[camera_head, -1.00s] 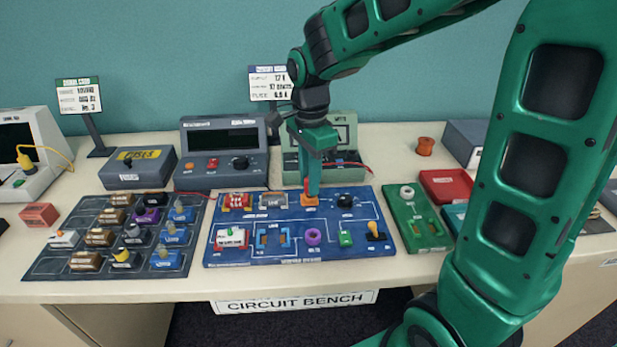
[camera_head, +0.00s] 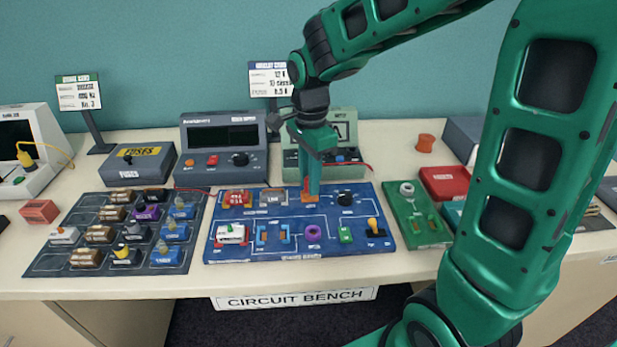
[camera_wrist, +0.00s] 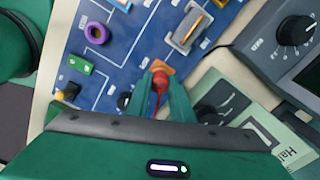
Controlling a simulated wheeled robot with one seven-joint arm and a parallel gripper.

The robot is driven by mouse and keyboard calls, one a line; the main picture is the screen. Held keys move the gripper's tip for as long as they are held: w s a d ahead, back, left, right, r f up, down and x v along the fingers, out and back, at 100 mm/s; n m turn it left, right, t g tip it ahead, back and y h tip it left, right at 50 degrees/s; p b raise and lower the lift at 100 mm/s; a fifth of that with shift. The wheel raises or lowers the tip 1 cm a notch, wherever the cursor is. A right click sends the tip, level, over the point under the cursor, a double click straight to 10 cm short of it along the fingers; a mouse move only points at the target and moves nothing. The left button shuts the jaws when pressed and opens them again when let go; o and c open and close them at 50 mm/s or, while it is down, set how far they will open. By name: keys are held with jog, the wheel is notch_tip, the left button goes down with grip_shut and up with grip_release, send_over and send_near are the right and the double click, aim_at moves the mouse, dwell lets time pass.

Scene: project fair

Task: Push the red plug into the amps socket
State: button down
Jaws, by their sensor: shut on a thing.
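My gripper (camera_head: 309,194) is over the back middle of the blue circuit board (camera_head: 280,222), pointing down. In the wrist view its fingers (camera_wrist: 162,98) close around a small red piece (camera_wrist: 158,82) at an orange block (camera_wrist: 161,67) on the board. The orange block also shows at the fingertips in the head view (camera_head: 308,199). I cannot tell whether the red piece is the red plug or a handle of that block. The green meter box (camera_head: 345,121) stands just behind the board, with a red lead (camera_head: 358,164) at its right. Its amps socket cannot be made out.
The board carries several parts, among them a purple ring (camera_head: 313,231) and a black switch with a yellow knob (camera_head: 373,225). A grey power supply (camera_head: 222,163) stands behind left. A dark parts tray (camera_head: 82,268) lies left, a green board (camera_head: 420,234) right.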

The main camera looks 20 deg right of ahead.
jog(key=shift+f, duration=0.1)
jog(key=c, duration=1)
grip_release()
jog(key=shift+r, duration=4)
jog(key=s+d+f+n, duration=0.2)
jog(key=s+d+n, duration=0.1)
jog(key=s+d, duration=0.2)
jog(key=s+d+f+n, duration=0.2)
jog(key=s+d, duration=0.4)
jog(key=s, duration=0.4)
jog(key=s+d+f+n, duration=0.2)
jog(key=s+d+n, duration=0.3)
jog(key=s, duration=0.3)
jog(key=shift+s+d, duration=0.15)
jog(key=shift+d, duration=0.6)
